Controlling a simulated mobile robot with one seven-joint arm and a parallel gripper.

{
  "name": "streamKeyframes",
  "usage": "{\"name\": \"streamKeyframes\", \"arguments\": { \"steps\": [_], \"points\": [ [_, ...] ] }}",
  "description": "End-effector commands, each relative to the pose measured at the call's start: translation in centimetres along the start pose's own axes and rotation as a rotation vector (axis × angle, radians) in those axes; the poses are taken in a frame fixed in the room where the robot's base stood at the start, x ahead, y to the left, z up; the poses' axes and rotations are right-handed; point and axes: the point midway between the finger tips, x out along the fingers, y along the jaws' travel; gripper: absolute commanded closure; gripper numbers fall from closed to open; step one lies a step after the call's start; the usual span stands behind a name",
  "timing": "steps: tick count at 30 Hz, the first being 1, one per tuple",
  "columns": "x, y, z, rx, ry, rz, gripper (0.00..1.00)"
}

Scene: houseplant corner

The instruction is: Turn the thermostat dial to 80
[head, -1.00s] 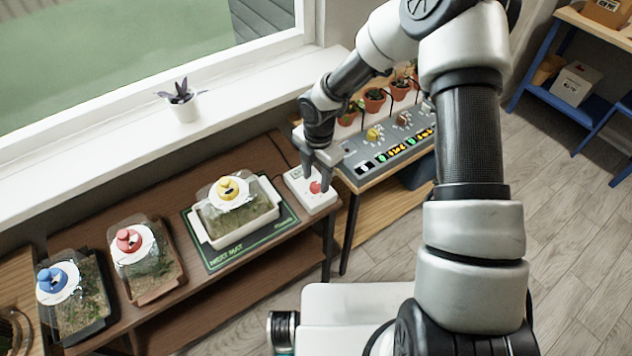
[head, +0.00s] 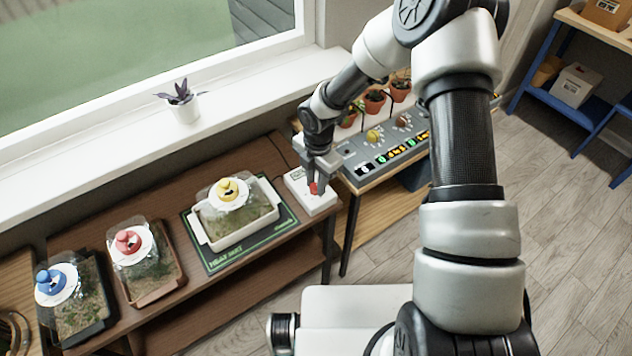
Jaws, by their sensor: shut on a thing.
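The thermostat is a white box (head: 320,204) at the right end of the dark wooden bench. Its red dial (head: 313,188) sits on the top face and is partly hidden by my fingers. My gripper (head: 316,184) points down at the box and is shut on the red dial. The scale and the dial's setting are too small and too covered to read. A green heat mat (head: 216,262) lies left of the thermostat and bears a white tray (head: 239,238) with a clear cover and a yellow knob (head: 228,189).
Two more covered trays, with a red knob (head: 128,241) and a blue knob (head: 50,281), stand on the bench's left. A grey control panel (head: 365,160) and potted plants (head: 375,101) are close to my gripper on the right. A small plant (head: 184,106) stands on the windowsill.

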Motion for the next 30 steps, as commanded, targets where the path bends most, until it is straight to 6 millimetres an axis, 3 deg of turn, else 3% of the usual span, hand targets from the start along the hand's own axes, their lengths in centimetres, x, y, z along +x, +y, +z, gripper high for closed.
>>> {"name": "streamKeyframes", "arguments": {
  "steps": [11,30],
  "points": [
    [0.14,0.02,-0.09,0.206,-0.01,0.001,0.98],
    [0.16,-0.03,-0.2,0.812,-0.034,0.003,0.98]
  ]
}}
